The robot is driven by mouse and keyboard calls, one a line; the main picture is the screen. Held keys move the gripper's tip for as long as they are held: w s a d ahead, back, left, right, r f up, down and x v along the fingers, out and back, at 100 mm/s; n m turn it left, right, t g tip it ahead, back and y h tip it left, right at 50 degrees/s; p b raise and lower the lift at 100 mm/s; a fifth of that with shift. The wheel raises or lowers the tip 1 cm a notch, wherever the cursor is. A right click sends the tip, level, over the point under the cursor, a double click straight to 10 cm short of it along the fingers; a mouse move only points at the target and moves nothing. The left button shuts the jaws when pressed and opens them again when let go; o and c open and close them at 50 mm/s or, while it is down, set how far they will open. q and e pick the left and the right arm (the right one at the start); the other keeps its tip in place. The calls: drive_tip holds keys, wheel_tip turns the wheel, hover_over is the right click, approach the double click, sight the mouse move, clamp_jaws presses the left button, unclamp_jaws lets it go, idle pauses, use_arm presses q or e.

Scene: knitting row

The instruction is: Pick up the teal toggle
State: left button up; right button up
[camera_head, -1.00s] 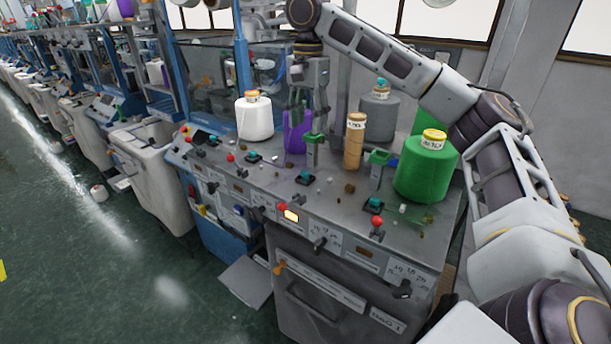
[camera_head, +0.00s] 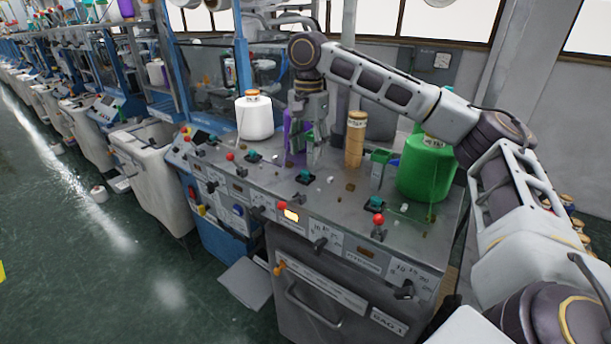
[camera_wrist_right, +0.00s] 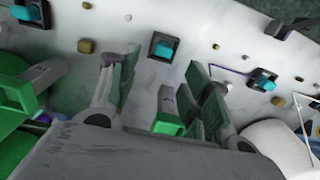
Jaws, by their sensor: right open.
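Several teal toggles on dark square bases stand on the grey machine top; I cannot tell which one the task means. In the head view one sits left (camera_head: 252,156), one in the middle (camera_head: 303,176) and one right (camera_head: 375,204). The wrist view shows the middle toggle (camera_wrist_right: 163,47), another to the right (camera_wrist_right: 264,82) and one at upper left (camera_wrist_right: 27,10). My right gripper (camera_head: 308,158) is open and low over the machine top, behind the middle toggle. In the wrist view its fingers (camera_wrist_right: 163,78) straddle a grey post with a green end (camera_wrist_right: 167,118), and no toggle is held.
A white yarn cone (camera_head: 254,119), a tan cone (camera_head: 355,140) and a green cone (camera_head: 426,170) stand around the gripper. A purple cone (camera_head: 287,140) is partly hidden behind it. A second grey-green post (camera_head: 377,170) stands beside the green cone. Small loose bits lie about.

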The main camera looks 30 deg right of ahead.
sight(306, 170)
drive_tip(key=shift+f, duration=0.45)
drive_tip(key=shift+a+f+p, duration=0.15)
drive_tip(key=shift+f+p, duration=0.05)
drive_tip(key=shift+f, duration=0.55)
drive_tip(key=shift+a+f+p, duration=0.15)
drive_tip(key=shift+f, duration=1.7)
drive_tip(key=c, duration=0.7)
drive_tip(key=shift+c, duration=0.2)
